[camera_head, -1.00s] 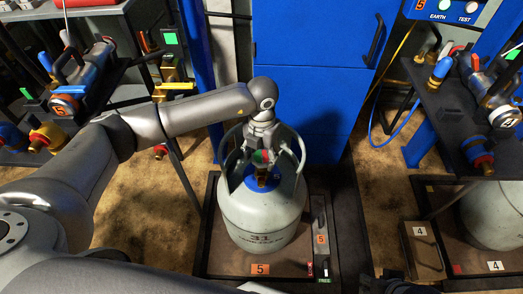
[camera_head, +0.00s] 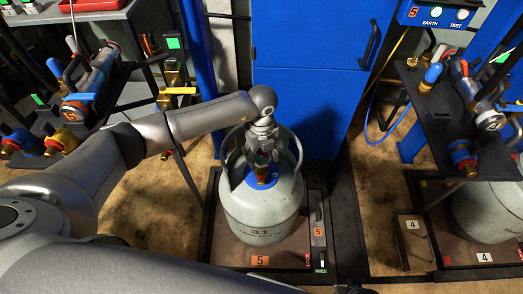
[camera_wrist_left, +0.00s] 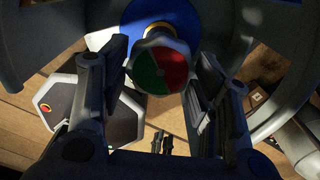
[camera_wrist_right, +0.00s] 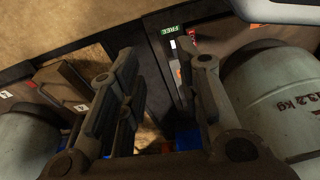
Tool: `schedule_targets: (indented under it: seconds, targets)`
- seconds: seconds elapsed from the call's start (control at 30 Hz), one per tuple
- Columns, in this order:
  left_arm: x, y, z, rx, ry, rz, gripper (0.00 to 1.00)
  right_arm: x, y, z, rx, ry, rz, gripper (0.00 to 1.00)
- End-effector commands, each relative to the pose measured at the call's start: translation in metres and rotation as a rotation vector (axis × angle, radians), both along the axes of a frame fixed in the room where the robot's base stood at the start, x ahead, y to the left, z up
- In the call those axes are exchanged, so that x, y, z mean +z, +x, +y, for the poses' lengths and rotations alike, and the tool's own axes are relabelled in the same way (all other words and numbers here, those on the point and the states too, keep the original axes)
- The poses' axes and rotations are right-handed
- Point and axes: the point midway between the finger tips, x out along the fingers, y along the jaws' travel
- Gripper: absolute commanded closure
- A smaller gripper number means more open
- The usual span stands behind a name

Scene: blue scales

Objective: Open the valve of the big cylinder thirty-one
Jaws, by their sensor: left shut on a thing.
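The big grey cylinder marked 31 (camera_head: 262,218) stands upright on a dark-framed scale labelled 5 (camera_head: 228,252). Its round valve knob (camera_wrist_left: 160,68), half green and half red on top, sits above a blue collar (camera_wrist_left: 190,18) inside the cylinder's raised handle ring. My left gripper (camera_head: 262,160) points down inside the ring and is shut on the valve knob, with a finger on each side of it. In the head view the gripper partly hides the knob. My right gripper (camera_wrist_right: 165,85) is open and empty, above the floor between two cylinders.
A blue cabinet (camera_head: 310,80) stands behind the cylinder. Filling hardware on dark shelves is at left (camera_head: 85,90) and right (camera_head: 470,100). Another cylinder (camera_head: 485,212) stands on scale 4 at the right. Bare floor (camera_head: 375,180) lies between the scales.

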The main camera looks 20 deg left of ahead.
Motion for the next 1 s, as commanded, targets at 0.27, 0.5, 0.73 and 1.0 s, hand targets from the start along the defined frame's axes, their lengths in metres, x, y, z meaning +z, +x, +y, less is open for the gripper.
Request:
schedule_targets:
  seconds: [0.27,0.5,0.73,1.0]
  targets:
    - [0.002,0.001,0.0,0.126,0.0,-0.001,0.68,-0.024,-0.018,-0.002,0.004,-0.002,0.018,0.68]
    - [0.001,0.001,0.0,0.167,0.001,-0.002,0.68,-0.032,-0.025,-0.003,0.005,-0.002,0.023,0.68]
    - [0.0,0.001,0.0,0.171,0.001,-0.003,0.68,-0.034,-0.025,-0.004,0.005,-0.002,0.023,0.68]
    - [0.0,0.001,0.0,0.169,0.001,-0.002,0.3,-0.034,-0.025,-0.004,0.005,-0.004,0.024,0.68]
